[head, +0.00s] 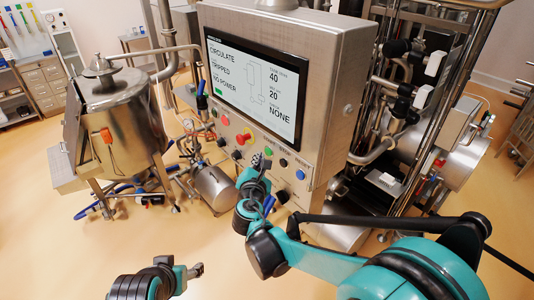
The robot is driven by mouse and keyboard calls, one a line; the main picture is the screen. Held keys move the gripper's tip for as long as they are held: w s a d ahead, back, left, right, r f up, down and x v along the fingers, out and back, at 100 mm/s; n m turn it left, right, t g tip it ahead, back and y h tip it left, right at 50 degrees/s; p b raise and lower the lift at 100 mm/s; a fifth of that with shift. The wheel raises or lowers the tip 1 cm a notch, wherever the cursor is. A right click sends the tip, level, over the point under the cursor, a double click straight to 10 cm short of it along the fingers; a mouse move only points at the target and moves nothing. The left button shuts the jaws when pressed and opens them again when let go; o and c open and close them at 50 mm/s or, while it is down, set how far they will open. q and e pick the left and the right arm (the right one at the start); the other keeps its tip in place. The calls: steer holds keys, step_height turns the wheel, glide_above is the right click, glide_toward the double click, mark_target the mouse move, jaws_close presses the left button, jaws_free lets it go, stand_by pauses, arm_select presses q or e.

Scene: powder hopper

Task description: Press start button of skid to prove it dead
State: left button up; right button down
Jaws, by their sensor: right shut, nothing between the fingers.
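The skid's steel control cabinet (335,85) stands in the middle, with a screen (252,86) reading "CIRCULATE", "TRIPPED" and "NO POWER". Below the screen, a sloped panel carries a green button (268,151), a black button (283,162) and a blue button (300,174) under small labels that seem to read start, stop and reset. My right gripper (261,162) is shut and empty, just below the green button; whether it touches the panel cannot be told. My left gripper (196,270) is low at the bottom, away from the panel; its jaw opening is unclear.
A steel hopper vessel (130,125) stands at the left with pipes and a small horizontal tank (216,187) beside it. Red and yellow controls (225,121) sit further left on the panel. Pipework and valves (425,80) crowd the right. Floor at the lower left is clear.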

steer(key=shift+s+a, duration=0.75)
steer(key=shift+a, duration=0.25)
steer(key=shift+s+a, duration=0.7)
steer(key=shift+a, duration=0.3)
steer(key=s+d+f+m+g+b, duration=0.1)
steer(key=s+d+f+m+b, duration=0.2)
steer(key=d+f+m+b, duration=0.1)
steer(key=s+d+f+m+g+b, duration=0.2)
steer(key=s+d+f+m+b, duration=0.1)
steer(key=d+f, duration=0.4)
steer(key=s+d+f+m+g+h+b, duration=0.1)
steer(key=s+d+f+m+g+b, duration=0.1)
steer(key=d+f+m+b, duration=0.3)
steer(key=shift+s+d+f+m+b, duration=0.1)
steer(key=shift+s+f+m+b, duration=0.05)
steer(key=shift+s+b, duration=0.35)
steer(key=shift+s+d+f+m+b, duration=0.1)
steer(key=shift+s+f+m+b, duration=0.05)
steer(key=shift+s+b, duration=0.3)
steer(key=s+d+f+m+g+y+b, duration=0.2)
steer(key=s+f+m+g+y+b, duration=0.1)
steer(key=s+f+m+b, duration=1)
steer(key=s+f+m+g, duration=0.1)
steer(key=s+f, duration=0.2)
steer(key=f, duration=0.3)
steer(key=shift+s+d+f+y, duration=0.25)
steer(key=shift+d+f+y, duration=0.05)
steer(key=shift+d, duration=0.05)
